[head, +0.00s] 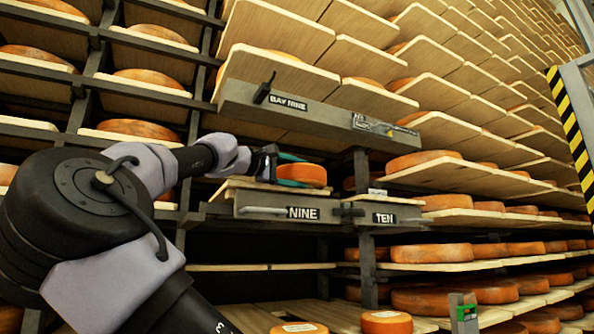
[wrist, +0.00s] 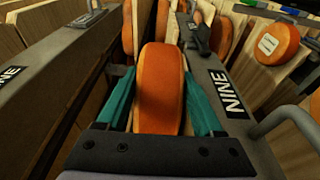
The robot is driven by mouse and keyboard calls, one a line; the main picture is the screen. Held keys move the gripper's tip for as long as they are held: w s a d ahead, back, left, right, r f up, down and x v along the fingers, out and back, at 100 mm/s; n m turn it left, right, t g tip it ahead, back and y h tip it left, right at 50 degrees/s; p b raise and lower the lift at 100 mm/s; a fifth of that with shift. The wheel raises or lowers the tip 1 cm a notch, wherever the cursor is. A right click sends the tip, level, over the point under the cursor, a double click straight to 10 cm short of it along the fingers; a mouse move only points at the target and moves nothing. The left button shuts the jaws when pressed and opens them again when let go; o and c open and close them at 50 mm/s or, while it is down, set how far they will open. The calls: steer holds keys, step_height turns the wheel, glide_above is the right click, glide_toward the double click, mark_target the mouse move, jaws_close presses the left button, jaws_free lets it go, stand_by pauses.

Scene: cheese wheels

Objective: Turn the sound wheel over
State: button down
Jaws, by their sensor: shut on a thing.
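An orange cheese wheel (head: 302,174) is at the board of bay nine in the head view. My gripper (head: 290,172) is shut on it, with a teal finger on either side. In the wrist view the wheel (wrist: 159,85) fills the space between the two teal fingers of my gripper (wrist: 160,105). Its rim faces the wrist camera. The wheel is close above the pale board (head: 225,190); I cannot tell whether it touches it. No mark shows on the visible part of the wheel, and its underside is hidden.
A grey rail with the NINE plate (head: 303,213) runs below the wheel, beside the TEN plate (head: 384,218). A BAY NINE beam (head: 288,104) hangs above. Two wheels with labels, one at left (head: 299,328) and one at right (head: 386,322), sit lower down.

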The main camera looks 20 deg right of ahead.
steer(key=shift+f, duration=0.15)
stand_by(0.7)
jaws_free()
steer(key=shift+f, duration=0.15)
steer(key=v, duration=1.1)
steer(key=s+d+f+m+t+y, duration=0.4)
steer(key=s+d+f+t+y, duration=0.25)
steer(key=d+f+y, duration=0.2)
steer(key=s+a+f+m+g+y, duration=0.1)
steer(key=f+y, duration=0.4)
steer(key=f, duration=0.7)
steer(key=s+a+f+m+g+y, duration=0.2)
steer(key=s+a+f+y, duration=0.2)
steer(key=f, duration=0.7)
steer(key=shift+a+f+y, duration=0.4)
steer(key=shift+a+y, duration=0.35)
steer(key=shift+y, duration=0.4)
